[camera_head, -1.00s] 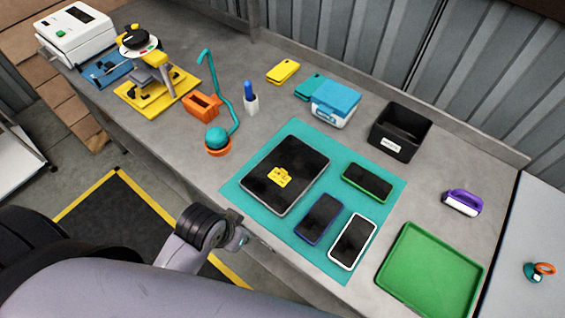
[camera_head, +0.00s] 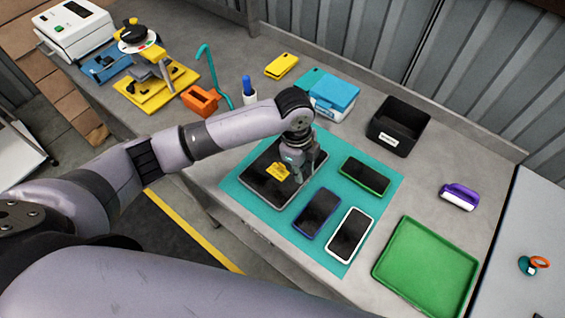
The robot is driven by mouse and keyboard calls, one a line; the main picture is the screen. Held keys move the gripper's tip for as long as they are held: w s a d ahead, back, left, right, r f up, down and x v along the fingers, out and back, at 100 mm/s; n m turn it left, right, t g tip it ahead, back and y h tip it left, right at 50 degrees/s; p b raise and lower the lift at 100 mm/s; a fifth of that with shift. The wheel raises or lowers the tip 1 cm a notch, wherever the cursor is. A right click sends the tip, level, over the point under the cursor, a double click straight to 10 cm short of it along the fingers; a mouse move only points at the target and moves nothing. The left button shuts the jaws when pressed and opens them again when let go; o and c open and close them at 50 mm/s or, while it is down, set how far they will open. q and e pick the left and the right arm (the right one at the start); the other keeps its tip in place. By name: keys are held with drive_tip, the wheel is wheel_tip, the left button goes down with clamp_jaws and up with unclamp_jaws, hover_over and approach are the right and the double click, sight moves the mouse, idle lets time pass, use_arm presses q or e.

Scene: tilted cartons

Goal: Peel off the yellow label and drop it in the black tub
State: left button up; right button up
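The yellow label (camera_head: 277,172) lies on the dark screen of a large tablet (camera_head: 259,190), which rests on a teal mat (camera_head: 236,191). My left gripper (camera_head: 293,172) points down over the tablet, right at the label's upper right side. It hides part of the tablet. Whether its fingers touch the label, and how far apart they are, is too small to tell. The black tub (camera_head: 409,122), with a white tag on its front, stands at the back of the bench, right of the mat. My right gripper is not in view.
Three phones, green-edged (camera_head: 365,175), blue (camera_head: 317,213) and white (camera_head: 350,235), lie on the mat. A green tray (camera_head: 428,266) is at the front right. A blue-lidded box (camera_head: 334,96) stands behind the mat. A purple-and-white object (camera_head: 459,196) lies right of the tub.

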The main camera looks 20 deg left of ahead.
use_arm(q)
wheel_tip(320, 180, up, 3)
drive_tip(key=m+y, duration=0.1)
hover_over(282, 164)
drive_tip(key=shift+m+y, duration=0.3)
wheel_tip(282, 164, down, 8)
drive_tip(key=b, duration=0.8)
drive_tip(key=shift+r, duration=0.2)
drive_tip(key=shift+f, duration=0.3)
drive_tip(key=shift+f+b, duration=0.3)
drive_tip(key=shift+f, duration=0.35)
clamp_jaws()
drive_tip(key=shift+r, duration=0.15)
wheel_tip(282, 164, up, 8)
drive_tip(key=p, duration=0.8)
